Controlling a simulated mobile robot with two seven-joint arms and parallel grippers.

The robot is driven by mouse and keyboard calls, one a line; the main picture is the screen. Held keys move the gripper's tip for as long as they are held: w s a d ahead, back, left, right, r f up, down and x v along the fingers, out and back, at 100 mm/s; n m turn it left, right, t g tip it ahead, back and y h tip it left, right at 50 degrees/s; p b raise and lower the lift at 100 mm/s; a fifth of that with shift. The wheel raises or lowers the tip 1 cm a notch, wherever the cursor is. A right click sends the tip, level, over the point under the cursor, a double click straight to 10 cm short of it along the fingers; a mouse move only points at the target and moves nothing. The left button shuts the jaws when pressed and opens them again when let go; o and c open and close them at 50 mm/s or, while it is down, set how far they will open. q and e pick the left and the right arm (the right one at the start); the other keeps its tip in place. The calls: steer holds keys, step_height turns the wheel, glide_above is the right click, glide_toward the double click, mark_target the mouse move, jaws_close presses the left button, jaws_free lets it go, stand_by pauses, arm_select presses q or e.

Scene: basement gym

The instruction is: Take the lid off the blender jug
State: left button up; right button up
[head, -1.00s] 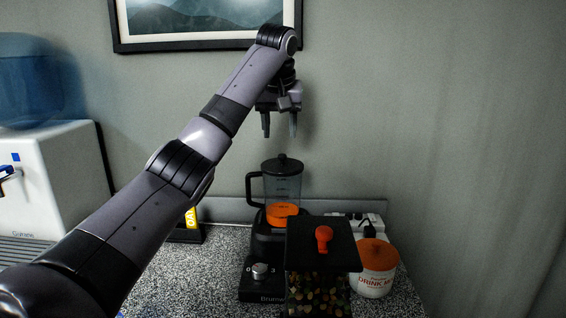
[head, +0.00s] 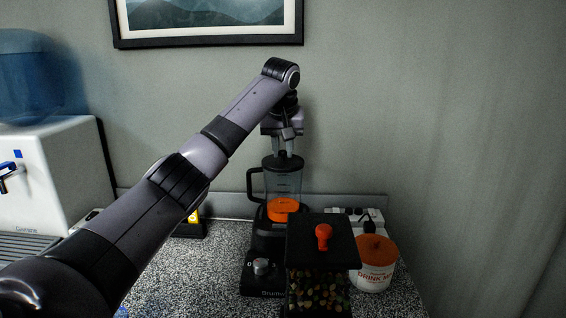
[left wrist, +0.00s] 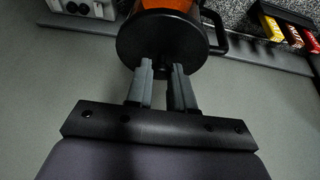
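The blender jug (head: 283,187) stands upright on its black base, clear-walled with orange contents at the bottom and a black handle on its left. Its round black lid (head: 270,163) sits on top; it also shows in the left wrist view (left wrist: 135,42). My left gripper (head: 284,150) points straight down over the lid. In the left wrist view its two fingers (left wrist: 161,68) are close together on either side of the lid's small knob, which is mostly hidden between the tips. My right gripper is not in view.
A drink-mix tub (head: 373,275) is at right. A water dispenser (head: 45,175) stands at left. The wall is close behind; space above the jug is clear below the picture.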

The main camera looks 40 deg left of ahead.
mark_target(283, 152)
arm_select(q)
jaws_close()
steer(key=shift+r, duration=0.15)
step_height(283, 152, up, 10)
stand_by(0.4)
